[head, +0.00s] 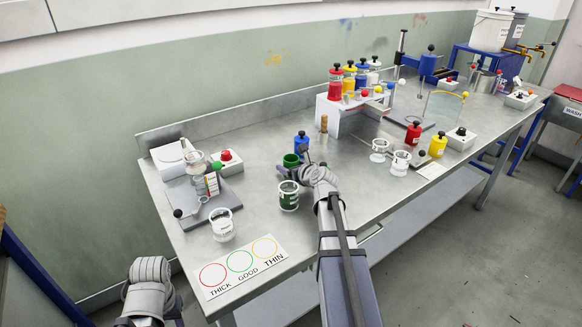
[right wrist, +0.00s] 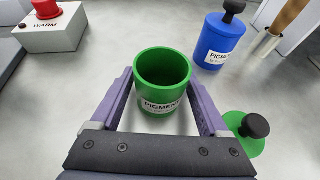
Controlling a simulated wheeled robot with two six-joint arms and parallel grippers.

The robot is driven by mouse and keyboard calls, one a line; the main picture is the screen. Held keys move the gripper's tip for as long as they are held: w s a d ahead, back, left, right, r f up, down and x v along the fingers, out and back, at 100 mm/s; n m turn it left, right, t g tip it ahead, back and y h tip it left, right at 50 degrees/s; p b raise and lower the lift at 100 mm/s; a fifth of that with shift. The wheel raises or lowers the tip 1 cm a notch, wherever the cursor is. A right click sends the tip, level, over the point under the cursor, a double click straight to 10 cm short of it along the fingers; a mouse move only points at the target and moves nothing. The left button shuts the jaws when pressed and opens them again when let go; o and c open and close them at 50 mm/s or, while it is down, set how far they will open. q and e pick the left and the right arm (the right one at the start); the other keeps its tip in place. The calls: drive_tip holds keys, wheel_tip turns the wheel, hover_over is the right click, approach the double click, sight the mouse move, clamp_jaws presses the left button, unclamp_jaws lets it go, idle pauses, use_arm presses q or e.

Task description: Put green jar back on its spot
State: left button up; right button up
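The green jar (right wrist: 163,85), marked PIGMENT, is open, upright and without its lid. In the right wrist view it sits between the purple fingers of my right gripper (right wrist: 162,88), which close against its sides. In the head view, the green jar (head: 290,160) shows just past my right gripper (head: 291,171). I cannot tell whether its base touches the bench. A green lid (right wrist: 246,138) with a black knob lies beside the jar on the right.
A lidded blue jar (right wrist: 220,42) stands close behind the green jar. A clear cup (head: 288,196) with green contents stands in front of my right gripper. A WARM box (right wrist: 50,28) with a red button is to the left. A THICK/GOOD/THIN card (head: 225,285) lies at the front.

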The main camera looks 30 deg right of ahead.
drive_tip(key=shift+r, duration=0.15)
drive_tip(key=shift+s+r+p, duration=0.2)
drive_tip(key=shift+s+p, duration=0.1)
drive_tip(key=shift+p, duration=0.1)
drive_tip(key=p+v, duration=0.4)
drive_tip(key=v, duration=0.7)
drive_tip(key=shift+s, duration=0.2)
